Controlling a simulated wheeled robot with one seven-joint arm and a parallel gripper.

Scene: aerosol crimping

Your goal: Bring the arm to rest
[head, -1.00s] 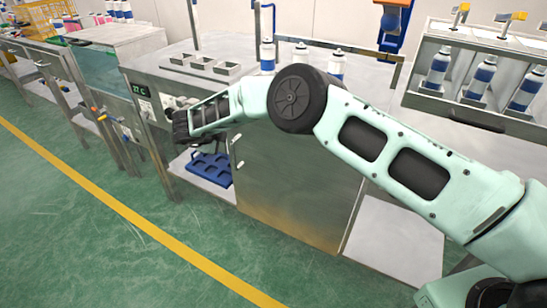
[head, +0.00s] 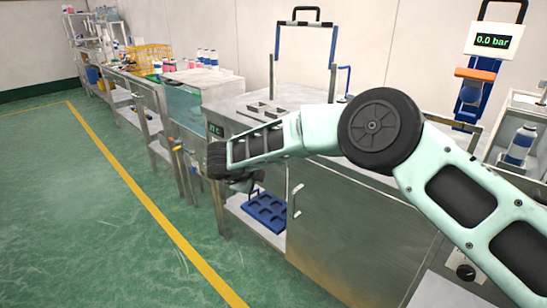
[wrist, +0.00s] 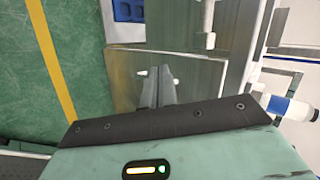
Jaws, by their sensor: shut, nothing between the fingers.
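My arm reaches across the head view from the lower right toward the left, over the front of the steel bench. Its dark end, my gripper, shows in the head view (head: 232,165) in front of the bench's left part. In the wrist view my gripper (wrist: 157,88) has its two grey fingers together with nothing between them. Beyond the fingers is the steel cabinet door (head: 350,225) with a small handle. The fingers appear apart from it.
A blue tray (head: 265,212) sits on the low shelf under the bench. A white and blue can (head: 519,146) stands in a rack at right. A pressure display (head: 492,41) reads 0.0 bar. Green floor (head: 70,210) with a yellow line (head: 150,205) is clear at left.

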